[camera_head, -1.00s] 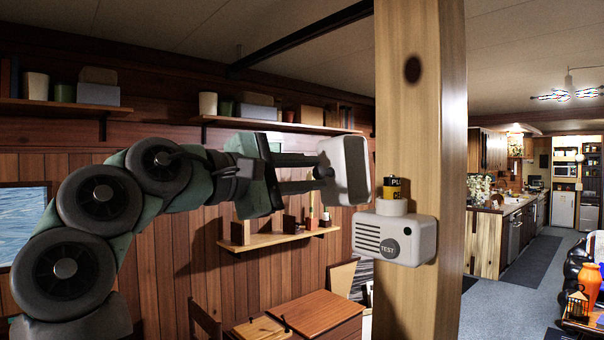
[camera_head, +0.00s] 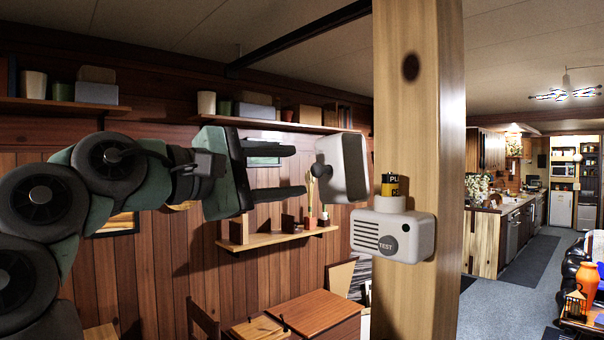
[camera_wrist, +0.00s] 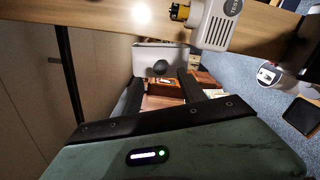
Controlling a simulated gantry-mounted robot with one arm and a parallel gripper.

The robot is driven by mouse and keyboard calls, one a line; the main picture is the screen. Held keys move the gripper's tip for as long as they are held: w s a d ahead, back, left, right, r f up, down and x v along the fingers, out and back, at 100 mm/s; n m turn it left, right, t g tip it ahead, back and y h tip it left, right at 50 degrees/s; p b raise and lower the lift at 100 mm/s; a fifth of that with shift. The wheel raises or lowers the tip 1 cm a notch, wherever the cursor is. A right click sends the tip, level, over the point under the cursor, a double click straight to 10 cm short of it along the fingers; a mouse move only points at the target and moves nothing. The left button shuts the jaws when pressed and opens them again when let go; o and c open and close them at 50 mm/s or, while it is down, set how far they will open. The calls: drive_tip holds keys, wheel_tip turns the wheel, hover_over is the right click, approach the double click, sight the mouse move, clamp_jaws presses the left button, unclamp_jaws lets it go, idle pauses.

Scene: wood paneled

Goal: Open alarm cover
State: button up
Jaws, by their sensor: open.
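The white alarm (camera_head: 405,232) with slots and a grey TEST button is fixed to a wooden post. Its white cover (camera_head: 352,165) stands swung out to the left of the post, away from the alarm body. A yellow and black battery (camera_head: 390,185) shows uncovered above the body. My gripper (camera_head: 300,170) is open and empty, left of the cover, with its fingers towards the cover's round grey knob (camera_head: 320,170). In the wrist view the cover (camera_wrist: 152,55) lies just past the fingertips and the knob (camera_wrist: 160,68) sits between the two fingers.
The wooden post (camera_head: 420,120) rises right of the cover. A small wall shelf (camera_head: 270,240) with items and a wooden table (camera_head: 315,312) are behind. A long upper shelf (camera_head: 285,124) runs along the wall. Open air surrounds the gripper.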

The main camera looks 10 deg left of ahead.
drive_tip(key=v, duration=0.6)
drive_tip(key=shift+s, duration=0.2)
drive_tip(key=shift+w+a, duration=0.1)
